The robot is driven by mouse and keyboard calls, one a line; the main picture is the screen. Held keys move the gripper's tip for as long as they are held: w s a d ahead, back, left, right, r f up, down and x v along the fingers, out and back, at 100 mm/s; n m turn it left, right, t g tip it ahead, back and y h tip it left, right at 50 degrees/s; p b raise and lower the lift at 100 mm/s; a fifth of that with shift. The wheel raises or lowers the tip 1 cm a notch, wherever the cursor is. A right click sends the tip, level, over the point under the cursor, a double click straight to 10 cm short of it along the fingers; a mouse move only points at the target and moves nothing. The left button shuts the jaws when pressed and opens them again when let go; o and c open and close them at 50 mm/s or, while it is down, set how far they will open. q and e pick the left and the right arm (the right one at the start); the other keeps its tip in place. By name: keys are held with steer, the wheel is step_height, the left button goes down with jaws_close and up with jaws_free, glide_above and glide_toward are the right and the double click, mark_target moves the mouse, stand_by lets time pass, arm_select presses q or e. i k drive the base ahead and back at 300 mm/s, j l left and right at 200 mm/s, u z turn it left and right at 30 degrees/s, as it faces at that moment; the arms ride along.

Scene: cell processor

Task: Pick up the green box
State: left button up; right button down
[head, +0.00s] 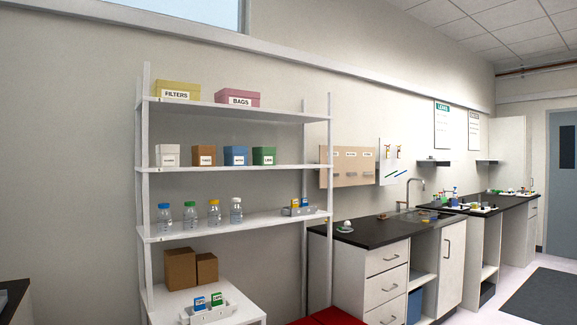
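The green box (264,156) sits on the second shelf from the top of a white shelf rack (225,168). It is the rightmost in a row of small boxes and has a white label on its front. A blue box stands just to its left. Neither of my grippers shows in the head view.
The row also holds a white box (167,155), an orange box (203,155) and the blue box (235,155). Yellow FILTERS (177,91) and pink BAGS (238,99) boxes stand above, capped bottles (214,213) below. A dark counter (360,233) is at right. The shelf right of the green box is clear.

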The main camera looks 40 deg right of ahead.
mark_target(261, 156)
steer(key=z, duration=1.05)
steer(key=i+l+z, duration=0.1)
steer(key=i+l, duration=0.8)
steer(key=i+l+z, duration=0.15)
steer(key=i+l, duration=0.65)
steer(key=i, duration=0.15)
steer(key=i+z, duration=0.1)
steer(key=i, duration=1.05)
